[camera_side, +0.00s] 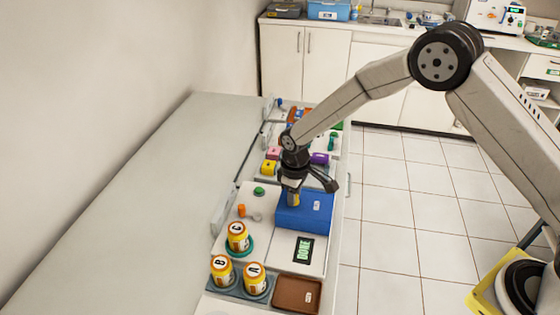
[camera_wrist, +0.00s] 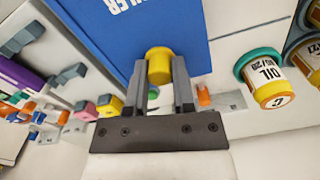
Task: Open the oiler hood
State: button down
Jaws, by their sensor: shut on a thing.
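The blue oiler hood (camera_side: 308,214) is on the white work surface, and its blue face with white lettering fills the top of the wrist view (camera_wrist: 120,30). A yellow round knob (camera_wrist: 159,62) sits at the hood's edge. My gripper (camera_side: 293,196) is over the hood's left side in the side view. In the wrist view its two fingers (camera_wrist: 160,72) are closed on either side of the yellow knob, gripping it. The side view shows the hood lying low, with no visible gap under it; its far edge is partly hidden by my gripper.
Yellow oil bottles stand at the front: one on a green base (camera_side: 237,238), two in a grey holder (camera_side: 238,290). A green "DONE" display (camera_side: 304,250) and brown tray (camera_side: 297,293) lie in front. Small coloured parts sit behind. The grey table left is clear.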

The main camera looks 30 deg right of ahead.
jog(key=s+a, duration=0.6)
jog(key=shift+s+a, duration=0.3)
jog(key=shift+c, duration=2.2)
grip_release()
notch_tip(320, 180, up, 8)
